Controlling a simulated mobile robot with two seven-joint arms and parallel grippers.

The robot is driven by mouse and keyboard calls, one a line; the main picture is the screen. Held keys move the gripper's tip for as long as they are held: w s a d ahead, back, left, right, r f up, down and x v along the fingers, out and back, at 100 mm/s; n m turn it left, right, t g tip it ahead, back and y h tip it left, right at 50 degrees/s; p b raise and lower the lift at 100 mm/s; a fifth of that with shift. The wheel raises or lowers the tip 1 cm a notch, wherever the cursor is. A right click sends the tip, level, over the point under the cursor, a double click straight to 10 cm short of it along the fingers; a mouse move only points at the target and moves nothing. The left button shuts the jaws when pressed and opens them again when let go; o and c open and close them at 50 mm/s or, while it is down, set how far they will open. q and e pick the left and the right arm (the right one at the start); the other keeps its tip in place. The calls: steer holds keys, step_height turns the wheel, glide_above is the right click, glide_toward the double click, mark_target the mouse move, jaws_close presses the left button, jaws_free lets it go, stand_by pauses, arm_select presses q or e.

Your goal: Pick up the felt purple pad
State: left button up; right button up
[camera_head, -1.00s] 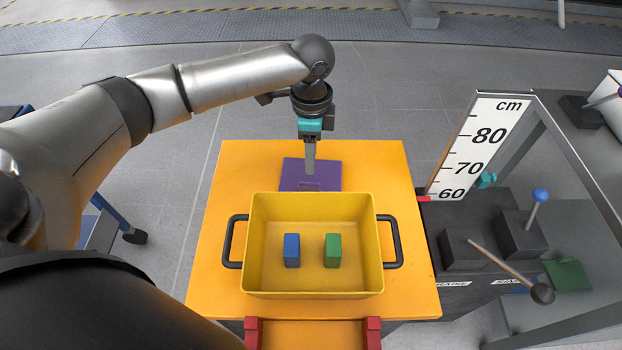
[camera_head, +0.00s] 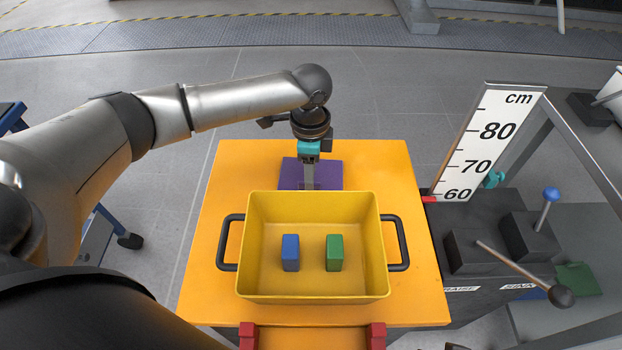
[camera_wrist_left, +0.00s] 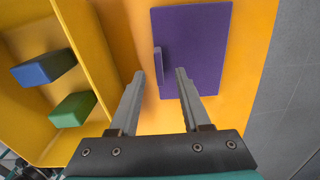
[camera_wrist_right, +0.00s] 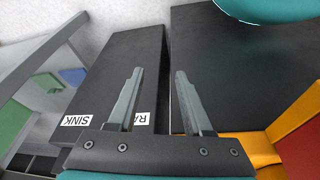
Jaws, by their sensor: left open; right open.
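The felt purple pad (camera_head: 329,174) lies flat on the orange table behind the yellow bin. In the left wrist view the purple pad (camera_wrist_left: 205,45) has a small raised purple tab (camera_wrist_left: 158,66) near its bin-side edge. My left gripper (camera_head: 309,186) is open and points down over the pad's near part. In the left wrist view its open fingertips (camera_wrist_left: 160,74) appear on either side of the tab's end; I cannot tell the exact height. My right gripper (camera_wrist_right: 159,72) is open and empty above a black box, and is not visible in the head view.
The yellow bin (camera_head: 315,297), holding a blue block (camera_head: 290,253) and a green block (camera_head: 334,252), stands close in front of the pad. A black control box (camera_head: 480,215) with levers and a height scale (camera_head: 487,145) stand right of the orange table (camera_head: 205,290).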

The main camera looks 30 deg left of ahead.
arm_select(q)
step_height(320, 180, down, 2)
steer(key=shift+s+f+b, duration=0.1)
steer(key=shift+s+b, duration=0.05)
steer(key=shift+b, duration=0.5)
steer(key=shift+f+b, duration=0.35)
steer(key=shift+f, duration=0.3)
arm_select(e)
steer(key=shift+t, duration=0.5)
steer(key=shift+w+r, duration=0.2)
steer(key=shift+r, duration=1.05)
steer(key=shift+w+r, duration=0.2)
steer(key=shift+r, duration=1.05)
arm_select(q)
steer(key=shift+c, duration=0.3)
jaws_close()
